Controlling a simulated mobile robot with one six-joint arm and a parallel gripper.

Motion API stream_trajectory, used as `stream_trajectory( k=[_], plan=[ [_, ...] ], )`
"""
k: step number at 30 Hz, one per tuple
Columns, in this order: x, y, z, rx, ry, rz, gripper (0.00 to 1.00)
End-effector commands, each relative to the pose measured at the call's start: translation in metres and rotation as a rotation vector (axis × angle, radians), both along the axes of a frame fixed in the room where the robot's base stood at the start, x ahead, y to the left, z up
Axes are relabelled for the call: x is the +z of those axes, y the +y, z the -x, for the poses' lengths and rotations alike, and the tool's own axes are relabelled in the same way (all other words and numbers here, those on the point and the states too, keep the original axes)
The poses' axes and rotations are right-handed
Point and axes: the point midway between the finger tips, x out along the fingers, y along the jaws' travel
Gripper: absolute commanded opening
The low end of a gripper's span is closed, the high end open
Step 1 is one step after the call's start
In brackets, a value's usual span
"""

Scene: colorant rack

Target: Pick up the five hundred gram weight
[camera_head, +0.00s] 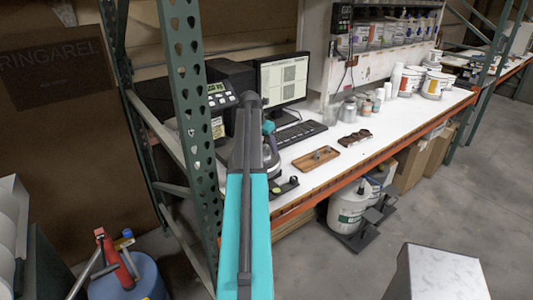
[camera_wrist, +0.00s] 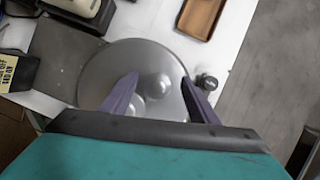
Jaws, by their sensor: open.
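In the wrist view, my gripper (camera_wrist: 160,78) is open, with its two dark purple fingers apart over a round grey metallic plate (camera_wrist: 100,72). Rounded shiny shapes (camera_wrist: 158,86) show on the plate between and below the fingertips; I cannot tell whether they are weights or reflections. No label for five hundred grams is readable. In the head view, small metal pieces that look like weights stand in a brown wooden tray (camera_head: 305,164) on the white bench. My own arm hides much of the area around the gripper there.
The wooden tray's edge shows in the wrist view (camera_wrist: 187,22). A dark knob (camera_wrist: 207,82) sits right of the plate. A keyboard (camera_head: 300,133) and monitor (camera_head: 282,80) stand behind. A green perforated post (camera_head: 190,110) rises left of my arm. Cans (camera_head: 348,111) stand farther right.

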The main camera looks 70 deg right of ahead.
Motion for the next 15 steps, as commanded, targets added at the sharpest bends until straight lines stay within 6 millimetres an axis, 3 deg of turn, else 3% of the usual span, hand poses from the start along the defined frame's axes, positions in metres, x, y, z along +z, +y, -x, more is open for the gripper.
stream_trajectory(
  k=[2,12,15],
  plan=[
    [0.0001,0.0001,-0.0001,0.0,0.0,0.0,0.55],
    [0.0001,0.0002,-0.0003,0.0,0.0,0.0,0.0],
    [0.0012,-0.0001,-0.0003,0.0,0.001,0.002,0.0]
  ],
)
